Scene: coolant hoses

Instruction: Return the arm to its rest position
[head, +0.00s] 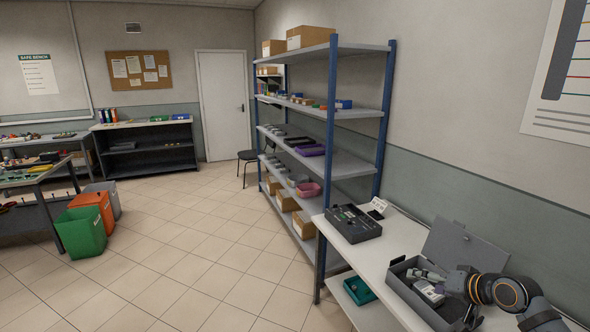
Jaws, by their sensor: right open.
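My right arm comes in at the bottom right corner, over the white bench (385,262). Its gripper (419,273) is small in the head view and points left, above the open grey metal box (402,292). The gripper is open, and I see nothing held in it. A light-coloured device (431,292) lies in the box just below the wrist. My wrist and forearm hide the right part of the box. I cannot tell whether the fingers touch anything. My left gripper is not in view.
The box's raised lid (462,246) stands close behind my wrist. A dark instrument case (352,224) sits at the bench's far end, beside a small white stand (377,207). A teal bin (359,291) is below. Tall blue-posted shelving (332,120) stands beyond. The tiled floor (205,260) is clear.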

